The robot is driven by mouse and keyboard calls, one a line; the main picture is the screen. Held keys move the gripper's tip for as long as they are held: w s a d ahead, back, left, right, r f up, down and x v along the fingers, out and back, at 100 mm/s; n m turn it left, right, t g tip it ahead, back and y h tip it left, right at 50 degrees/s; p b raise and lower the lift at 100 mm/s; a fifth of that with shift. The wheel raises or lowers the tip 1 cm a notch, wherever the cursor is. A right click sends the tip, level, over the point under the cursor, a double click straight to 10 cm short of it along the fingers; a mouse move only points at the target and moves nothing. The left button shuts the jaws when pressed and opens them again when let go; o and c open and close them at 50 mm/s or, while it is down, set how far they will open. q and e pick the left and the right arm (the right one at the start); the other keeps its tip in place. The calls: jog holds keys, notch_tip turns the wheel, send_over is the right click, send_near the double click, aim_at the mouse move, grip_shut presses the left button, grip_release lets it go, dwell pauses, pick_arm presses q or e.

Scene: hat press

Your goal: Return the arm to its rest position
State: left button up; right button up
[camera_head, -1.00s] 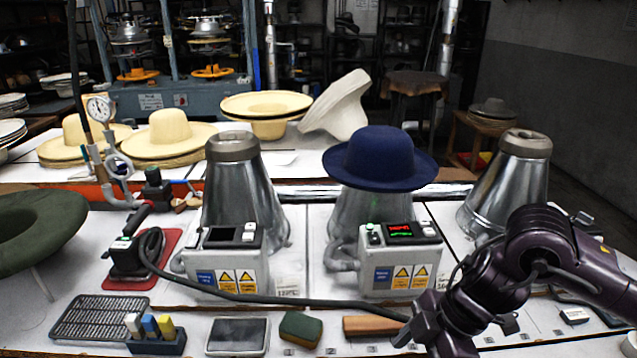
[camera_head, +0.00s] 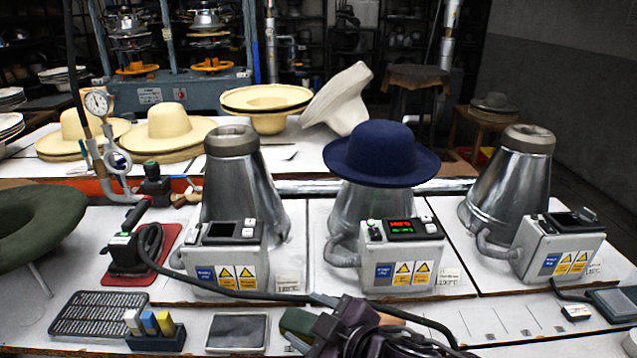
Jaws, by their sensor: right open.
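My right arm comes in at the bottom centre, and its gripper (camera_head: 318,330) is low over the front edge of the table, partly cut off by the frame. It is open and I see nothing in it. It is apart from the blue hat (camera_head: 381,150), which sits on the middle metal cone (camera_head: 368,215). The control box (camera_head: 400,258) of that cone has a lit display with red and green digits. My left gripper is not in view.
Metal cones stand left (camera_head: 238,185) and right (camera_head: 508,180). A black cable (camera_head: 270,296) crosses the table. A green sponge (camera_head: 296,322) lies beside my gripper, partly hidden. A steam iron (camera_head: 128,252) rests on a red pad at left.

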jog(key=s+d+f+m+g+h, duration=0.35)
jog(key=s+d+f+m, duration=0.25)
jog(key=d+f, duration=0.3)
jog(key=s+d+f+m+g+h, duration=0.3)
jog(key=s+d+f+m+h, duration=0.25)
jog(key=d, duration=0.55)
jog(key=s+f+g, duration=0.1)
jog(key=s+f, duration=0.1)
jog(key=f, duration=1.3)
jog(key=s+f, duration=0.2)
jog(key=f, duration=1.4)
jog(key=s+d+f, duration=0.2)
jog(key=s+f, duration=0.6)
jog(key=s, duration=0.1)
jog(key=s+d+f+g+p, duration=0.1)
jog(key=s+d+f, duration=0.1)
jog(key=s+f, duration=0.7)
jog(key=shift+s, duration=0.45)
